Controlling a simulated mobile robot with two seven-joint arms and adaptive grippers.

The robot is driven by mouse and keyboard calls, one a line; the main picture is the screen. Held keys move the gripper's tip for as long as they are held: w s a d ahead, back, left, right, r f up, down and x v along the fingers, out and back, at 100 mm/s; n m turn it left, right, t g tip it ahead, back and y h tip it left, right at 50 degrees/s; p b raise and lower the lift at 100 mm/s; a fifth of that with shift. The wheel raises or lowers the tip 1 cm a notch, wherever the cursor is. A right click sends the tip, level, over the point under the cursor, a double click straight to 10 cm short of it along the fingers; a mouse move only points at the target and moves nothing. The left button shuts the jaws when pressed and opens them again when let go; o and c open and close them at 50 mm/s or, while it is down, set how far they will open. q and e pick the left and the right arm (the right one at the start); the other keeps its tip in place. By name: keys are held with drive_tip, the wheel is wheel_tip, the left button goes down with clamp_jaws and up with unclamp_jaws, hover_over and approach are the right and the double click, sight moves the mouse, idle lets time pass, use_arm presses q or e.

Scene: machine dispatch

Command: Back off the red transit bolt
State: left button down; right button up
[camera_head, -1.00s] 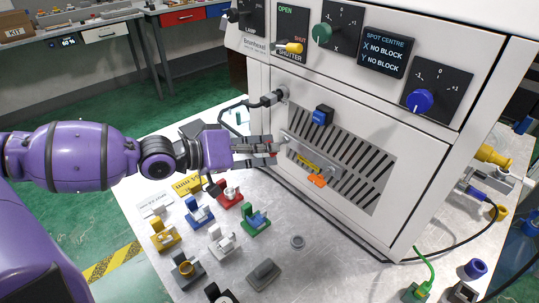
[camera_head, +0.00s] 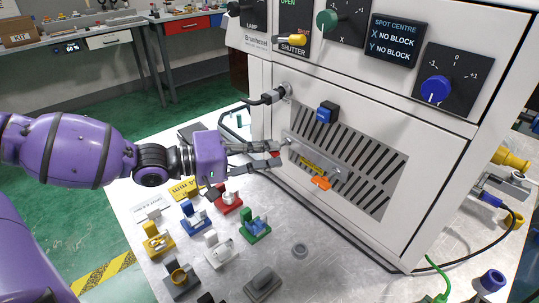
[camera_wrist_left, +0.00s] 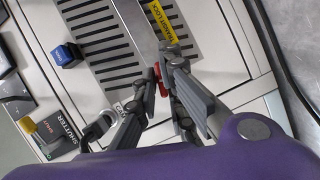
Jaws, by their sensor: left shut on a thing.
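The red transit bolt (camera_wrist_left: 161,84) shows as a small red piece between the fingers of my left gripper in the left wrist view. In the head view its red head (camera_head: 276,154) shows at the fingertips, beside the slotted front panel of the machine. My left gripper (camera_head: 279,152) is shut on it, and the fingers hide most of the bolt. The metal transit lock bar (camera_head: 330,172) with a yellow label (camera_wrist_left: 163,22) lies across the vent slots just by the fingertips. I cannot tell how far the bolt sits in the bar. My right gripper is in neither view.
An orange piece (camera_head: 320,183) hangs below the bar. A blue switch (camera_head: 326,114) sits above it, and a cable plug (camera_head: 279,92) sticks out above the gripper. Several coloured fixtures, including a green one (camera_head: 255,229), stand on the bench below my arm.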

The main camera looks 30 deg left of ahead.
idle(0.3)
use_arm(q)
drive_tip(key=shift+n+t+h+b, duration=0.25)
drive_tip(key=shift+n+t+h, duration=0.15)
drive_tip(key=shift+n, duration=0.8)
drive_tip(key=shift+n+t+h+b, duration=0.2)
drive_tip(key=shift+n+t+h, duration=0.15)
drive_tip(key=shift+n, duration=0.85)
